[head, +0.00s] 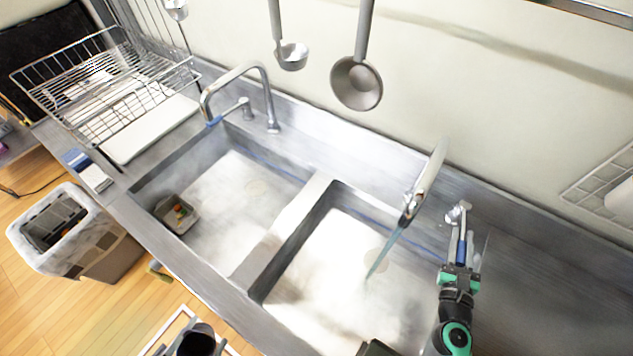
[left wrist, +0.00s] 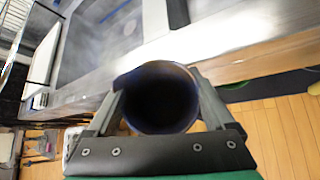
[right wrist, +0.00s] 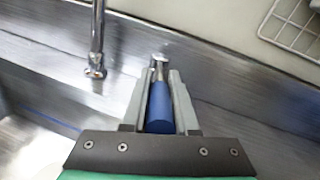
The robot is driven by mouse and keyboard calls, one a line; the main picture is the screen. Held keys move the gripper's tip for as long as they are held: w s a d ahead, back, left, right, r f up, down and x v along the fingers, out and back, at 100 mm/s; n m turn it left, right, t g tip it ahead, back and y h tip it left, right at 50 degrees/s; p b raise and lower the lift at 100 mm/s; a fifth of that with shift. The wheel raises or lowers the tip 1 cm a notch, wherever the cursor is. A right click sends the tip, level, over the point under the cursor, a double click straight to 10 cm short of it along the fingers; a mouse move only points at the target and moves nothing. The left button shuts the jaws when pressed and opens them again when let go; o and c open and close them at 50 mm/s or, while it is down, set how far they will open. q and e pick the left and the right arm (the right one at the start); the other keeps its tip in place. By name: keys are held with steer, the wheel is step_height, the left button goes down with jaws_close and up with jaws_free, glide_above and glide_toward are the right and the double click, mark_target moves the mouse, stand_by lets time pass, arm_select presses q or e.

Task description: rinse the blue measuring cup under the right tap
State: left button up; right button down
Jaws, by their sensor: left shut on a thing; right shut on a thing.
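The measuring cup (left wrist: 158,97) shows in the left wrist view as a dark round opening with a bluish rim. My left gripper (left wrist: 157,78) is shut on it. In the head view the dark cup (head: 195,342) is at the bottom edge, in front of the sink counter. The right tap (head: 425,182) stands over the right basin, and a stream of water (head: 383,254) runs from it. My right gripper (head: 461,248) is shut on the blue tap lever (head: 461,247), right of the spout; the blue handle (right wrist: 159,108) lies between its fingers in the right wrist view.
The right basin (head: 325,275) is empty apart from the water. A dish rack (head: 105,85) stands at the left. Ladles (head: 357,82) hang above.

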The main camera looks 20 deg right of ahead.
steer(key=shift+s+d, duration=0.1)
steer(key=shift+d, duration=0.05)
steer(key=c, duration=0.7)
jaws_free()
steer(key=v, duration=1.2)
steer(key=shift+s, duration=0.1)
